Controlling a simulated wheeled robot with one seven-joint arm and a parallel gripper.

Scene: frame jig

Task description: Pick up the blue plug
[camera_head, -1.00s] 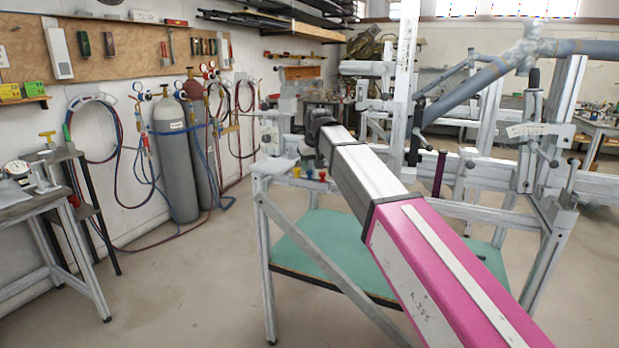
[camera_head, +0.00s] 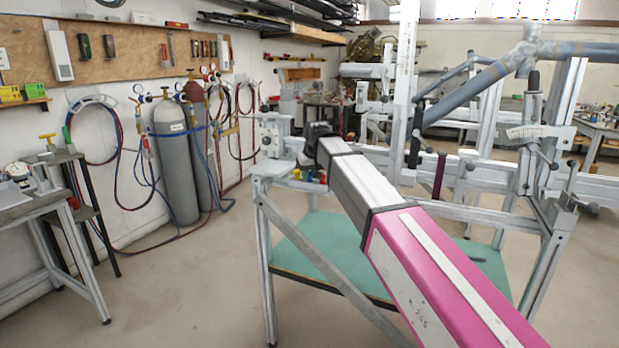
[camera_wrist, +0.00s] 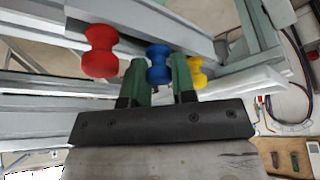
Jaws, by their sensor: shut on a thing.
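The blue plug (camera_wrist: 158,52) is a small spool shape, seen in the wrist view between the two green fingers of my gripper (camera_wrist: 159,70). The fingers are closed on its sides. A red plug (camera_wrist: 101,50) is just left of the left finger, and a yellow plug (camera_wrist: 196,72) is just right of the right finger, partly behind it. I cannot tell whether the blue plug is clear of the rail.
The grey rails of the jig (camera_wrist: 190,30) run close behind the plugs in the wrist view. A green shelf (camera_head: 310,235) lies low under the jig. Gas cylinders (camera_head: 178,160) stand by the wall to the left. The floor between is open.

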